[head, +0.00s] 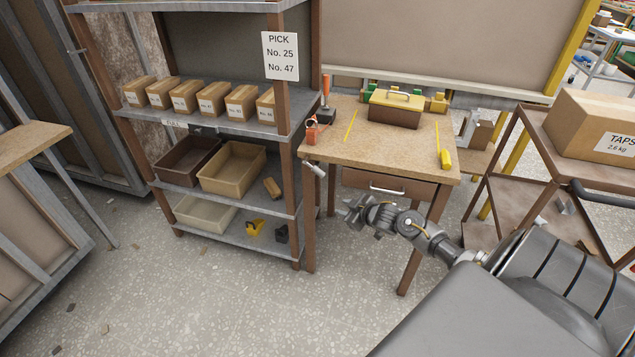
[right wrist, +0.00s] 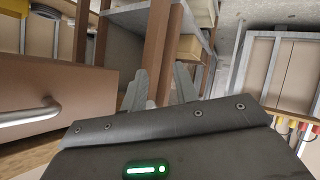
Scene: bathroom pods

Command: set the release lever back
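No part is marked as the release lever. An upright orange handle (head: 326,86) on a dark base stands at the back left of the wooden workbench (head: 375,150). A red clamp-like fitting (head: 311,132) sits on the bench's left edge, with a pale grey cylinder (head: 315,169) below it. I cannot tell which of these is the lever. My right gripper (head: 346,213) is in front of the bench, lower than the drawer and apart from these parts. In the right wrist view its two fingers (right wrist: 160,85) are spread with nothing visible between them. My left gripper is out of view.
The bench drawer (head: 388,184) has a metal handle and is close to my right gripper. A shelf rack (head: 296,195) with boxes and bins stands left of the bench. A cart (head: 505,150) with a TAPS box stands right. The floor in front of the rack is mostly clear.

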